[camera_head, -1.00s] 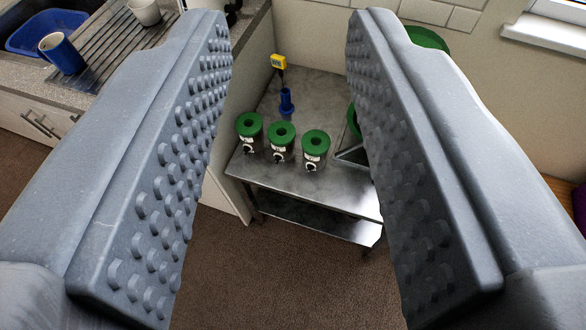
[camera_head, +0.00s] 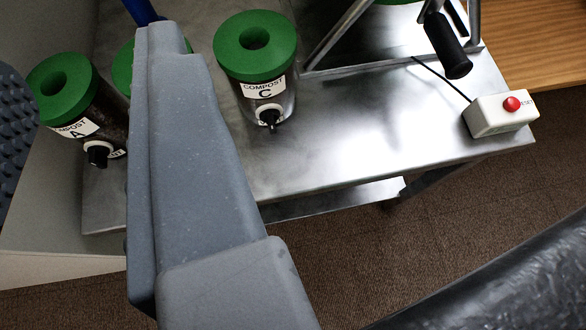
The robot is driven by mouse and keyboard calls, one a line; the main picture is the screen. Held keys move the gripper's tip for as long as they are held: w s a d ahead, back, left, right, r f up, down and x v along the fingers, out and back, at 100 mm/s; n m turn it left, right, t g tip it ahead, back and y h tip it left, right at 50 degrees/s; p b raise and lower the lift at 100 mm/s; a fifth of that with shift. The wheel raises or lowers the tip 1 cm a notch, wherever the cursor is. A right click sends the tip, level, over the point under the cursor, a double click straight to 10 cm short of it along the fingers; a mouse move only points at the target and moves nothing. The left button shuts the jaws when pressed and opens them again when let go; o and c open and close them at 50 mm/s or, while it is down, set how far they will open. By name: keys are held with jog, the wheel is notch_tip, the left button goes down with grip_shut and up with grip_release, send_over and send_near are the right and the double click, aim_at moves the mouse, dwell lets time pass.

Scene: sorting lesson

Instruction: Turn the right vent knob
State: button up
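The right jar (camera_head: 258,60) has a green lid with a hole and a label "COMPOST C". Its vent knob (camera_head: 268,116) is small and black in a white ring on the lower front. The left jar (camera_head: 65,88), labelled "COMPOST A", has a similar black knob (camera_head: 97,154). The middle jar (camera_head: 122,68) is mostly hidden behind my gripper's right finger. My gripper (camera_head: 88,55) is open, its left finger just showing at the left edge. The right finger is in front of the jars, left of the right knob, with nothing visibly held.
The jars stand on a steel table (camera_head: 350,140). At right are a white box (camera_head: 490,114) with a red button and cable, and a metal frame (camera_head: 338,32) with a black handle (camera_head: 447,46). The table front right of the right jar is clear.

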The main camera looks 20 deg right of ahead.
aim_at(273, 129)
jog(key=s+d+f+h, duration=0.1)
jog(key=s+d+f, duration=0.1)
jog(key=f, duration=0.8)
jog(key=s+d+f+h, duration=0.1)
jog(key=s+f+h, duration=0.1)
jog(key=f, duration=0.7)
jog(key=shift+g, duration=0.5)
jog(key=b+x, duration=0.2)
jog(key=x, duration=1)
jog(key=shift+w+f, duration=0.15)
jog(key=shift+f, duration=0.05)
jog(key=shift+x, duration=0.9)
grip_shut()
